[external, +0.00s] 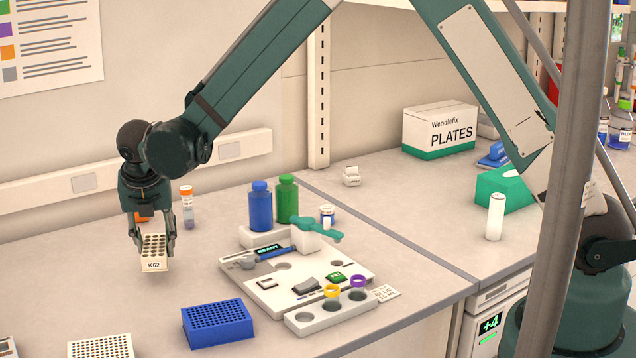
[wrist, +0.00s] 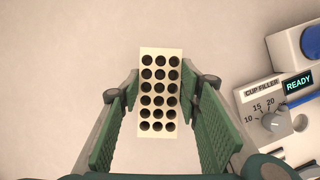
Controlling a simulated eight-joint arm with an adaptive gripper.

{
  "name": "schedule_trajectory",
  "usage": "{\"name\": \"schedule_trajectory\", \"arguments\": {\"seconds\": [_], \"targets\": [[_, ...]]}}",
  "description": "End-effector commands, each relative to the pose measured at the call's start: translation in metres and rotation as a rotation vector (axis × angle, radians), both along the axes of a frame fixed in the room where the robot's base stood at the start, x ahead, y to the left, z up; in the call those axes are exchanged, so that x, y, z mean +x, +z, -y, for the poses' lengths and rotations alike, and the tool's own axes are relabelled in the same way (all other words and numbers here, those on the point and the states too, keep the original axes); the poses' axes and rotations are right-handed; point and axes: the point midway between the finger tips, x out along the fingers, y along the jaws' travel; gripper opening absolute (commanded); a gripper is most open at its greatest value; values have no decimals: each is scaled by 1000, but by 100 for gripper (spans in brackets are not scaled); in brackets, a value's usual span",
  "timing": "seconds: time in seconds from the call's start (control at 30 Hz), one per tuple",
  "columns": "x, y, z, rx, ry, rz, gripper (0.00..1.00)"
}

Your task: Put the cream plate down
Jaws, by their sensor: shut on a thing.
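The cream plate (external: 154,255), a small block with rows of dark round wells and a label reading K62, is between the fingers of my gripper (external: 152,243). In the wrist view the plate (wrist: 159,92) sits lengthwise between the two green fingers of my gripper (wrist: 159,95), which are shut on it. The plate looks roughly level. In the external view it appears over the left part of the bench (external: 60,265); I cannot tell exactly how high. The bench surface below it looks bare in the wrist view.
A cup filler (external: 300,285) with blue and green bottles stands to the right. A blue rack (external: 217,323) and a white well plate (external: 101,347) are at the front. A tube with an orange cap (external: 187,207) stands behind my gripper. Bench around the plate is free.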

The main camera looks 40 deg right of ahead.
Motion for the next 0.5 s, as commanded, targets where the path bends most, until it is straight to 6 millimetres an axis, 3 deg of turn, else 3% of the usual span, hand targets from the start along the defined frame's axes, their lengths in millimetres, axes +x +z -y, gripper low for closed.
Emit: {"name": "schedule_trajectory", "arguments": {"seconds": [0.17, 0.5], "targets": [[0, -3, 0, 0, 0, 0, 23], [0, -33, 0, 0, 0, 0, 23]]}}
